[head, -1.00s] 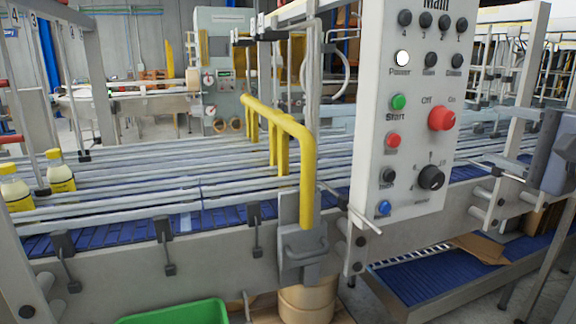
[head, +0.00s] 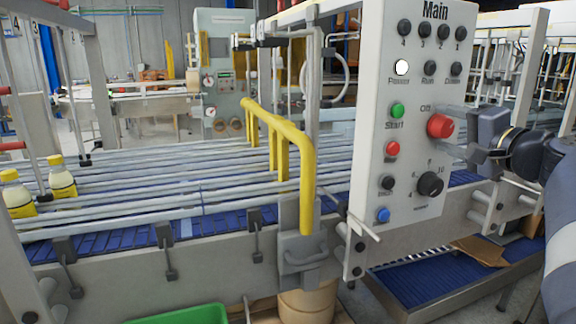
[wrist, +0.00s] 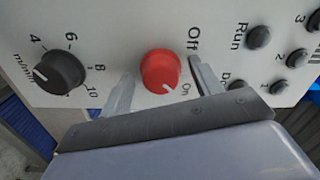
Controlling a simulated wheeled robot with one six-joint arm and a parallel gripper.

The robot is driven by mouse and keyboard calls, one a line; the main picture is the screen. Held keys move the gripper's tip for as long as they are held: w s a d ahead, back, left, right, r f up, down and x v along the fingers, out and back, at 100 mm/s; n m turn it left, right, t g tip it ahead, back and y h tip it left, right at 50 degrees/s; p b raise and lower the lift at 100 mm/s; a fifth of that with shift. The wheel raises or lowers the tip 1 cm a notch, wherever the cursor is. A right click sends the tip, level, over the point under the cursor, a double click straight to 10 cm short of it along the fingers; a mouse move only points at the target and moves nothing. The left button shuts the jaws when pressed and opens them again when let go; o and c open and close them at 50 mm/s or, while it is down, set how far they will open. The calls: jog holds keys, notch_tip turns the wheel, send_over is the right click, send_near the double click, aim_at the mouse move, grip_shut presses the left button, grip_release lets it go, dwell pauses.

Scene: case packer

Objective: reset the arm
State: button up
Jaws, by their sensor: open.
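The white control panel (head: 408,205) labelled Main stands at the right of the head view. Its red rotary knob (head: 440,125) shows beside the Off label; the On label is hidden there by my gripper. In the wrist view the red knob (wrist: 160,70) sits between my two fingers, and its white mark points down toward On. My gripper (head: 449,130) reaches in from the right, open, one finger on each side of the knob. In the wrist view a gap shows between each fingertip (wrist: 160,67) and the knob.
Start button (head: 397,111), a small red button (head: 392,148), black dial (head: 430,184) and blue button (head: 382,215) are close by on the panel. A yellow rail (head: 307,180) stands left of the panel. Yellow-capped bottles (head: 62,182) stand on the conveyor.

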jog(key=n, duration=0.7)
jog(key=n+p, duration=0.2)
jog(key=n, duration=0.3)
jog(key=shift+d+n, duration=0.1)
jog(key=shift+n, duration=0.2)
jog(key=shift+n+p, duration=0.45)
jog(key=shift+n, duration=0.45)
jog(key=shift+f, duration=0.1)
